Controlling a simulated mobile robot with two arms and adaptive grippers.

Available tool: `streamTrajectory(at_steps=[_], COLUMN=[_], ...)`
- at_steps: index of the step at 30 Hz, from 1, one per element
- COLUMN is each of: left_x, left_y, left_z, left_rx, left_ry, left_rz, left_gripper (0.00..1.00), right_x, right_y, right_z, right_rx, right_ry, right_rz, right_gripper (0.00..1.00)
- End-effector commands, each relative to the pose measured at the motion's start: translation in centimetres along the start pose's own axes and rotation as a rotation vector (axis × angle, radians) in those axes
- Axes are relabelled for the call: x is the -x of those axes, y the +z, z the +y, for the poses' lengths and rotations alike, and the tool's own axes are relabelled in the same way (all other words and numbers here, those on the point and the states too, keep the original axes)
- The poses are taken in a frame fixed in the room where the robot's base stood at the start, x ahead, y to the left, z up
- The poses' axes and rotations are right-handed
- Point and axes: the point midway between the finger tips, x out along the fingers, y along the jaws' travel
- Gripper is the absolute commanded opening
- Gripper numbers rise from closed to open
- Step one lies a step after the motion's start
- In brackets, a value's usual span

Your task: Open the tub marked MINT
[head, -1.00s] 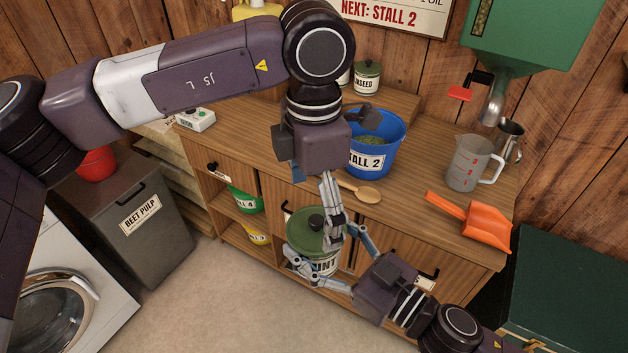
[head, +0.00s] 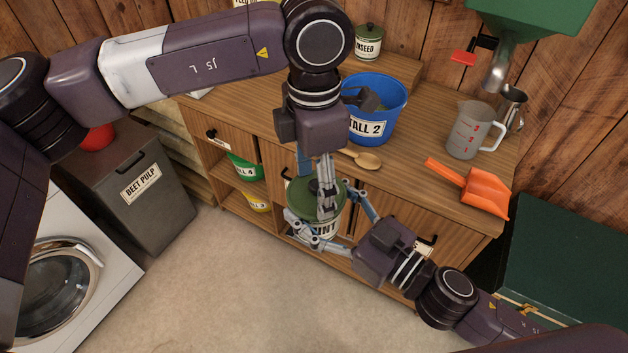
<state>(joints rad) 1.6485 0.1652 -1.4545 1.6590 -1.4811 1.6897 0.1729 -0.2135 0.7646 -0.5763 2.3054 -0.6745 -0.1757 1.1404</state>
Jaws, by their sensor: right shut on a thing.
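The MINT tub (head: 333,230) is pale with a green lid (head: 298,197) and a dark knob. It is upright in front of the wooden cupboard. My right gripper (head: 325,233) reaches in from the right and is shut around the tub's body, a finger on either side. My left gripper (head: 322,204) points down over the lid. Its near finger crosses in front of the lid and knob. Its jaws look spread, but the far finger is mostly hidden. Whether it touches the knob I cannot tell. The fingers cover part of the MINT label.
On the counter (head: 425,170) are a blue STALL 2 bucket (head: 385,122), a wooden spoon (head: 366,160), a measuring jug (head: 468,133) and an orange scoop (head: 482,193). A grey BEET PULP bin (head: 165,225) and a washing machine (head: 85,265) stand left. The floor in front is clear.

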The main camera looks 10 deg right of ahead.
Motion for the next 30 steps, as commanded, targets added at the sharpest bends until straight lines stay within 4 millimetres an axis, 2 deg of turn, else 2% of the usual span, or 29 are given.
streamTrajectory(at_steps=[2, 15, 30], left_x=[-0.08, -0.25, 0.4], left_y=[-0.06, -0.2, -0.17], left_z=[0.11, 0.32, 0.17], left_rx=[0.001, 0.005, 0.003], left_ry=[0.003, 0.006, 0.002], left_rz=[0.002, 0.007, 0.008], left_gripper=[0.46, 0.0, 0.0], right_x=[-0.05, -0.08, -0.12], right_y=[-0.6, -0.81, -0.95], right_z=[-0.16, -0.25, -0.14], right_rx=[0.002, 0.002, 0.006], right_ry=[-0.005, -0.009, -0.007], right_rz=[0.012, 0.017, 0.02], right_gripper=[0.14, 0.14, 0.14])
